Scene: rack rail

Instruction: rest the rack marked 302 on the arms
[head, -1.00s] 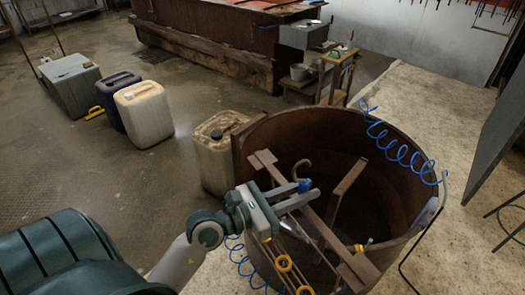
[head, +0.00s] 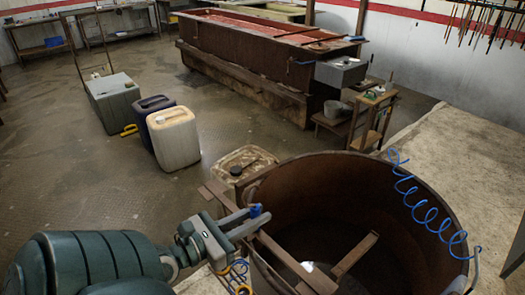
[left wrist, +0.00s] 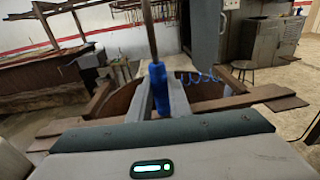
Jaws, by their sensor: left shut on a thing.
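My left gripper (head: 254,216) reaches in from the left over the near left rim of the round rusty tub. It is shut on a blue grip (left wrist: 158,88), from which a thin rod rises out of the top of the left wrist view. I take this to be the rack's handle. I cannot read any number on it, and its lower part is hidden. A long rusty arm (head: 290,258) runs across the tub beneath the gripper, and a second arm piece (head: 355,252) lies further right. My right gripper is out of view.
The tub (head: 400,185) has a blue coiled hose (head: 428,215) at its right rim. A dirty canister (head: 245,160) stands behind it, with a white canister (head: 174,138) and a dark one further left. A long red-filled vat (head: 250,65) stands at the back.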

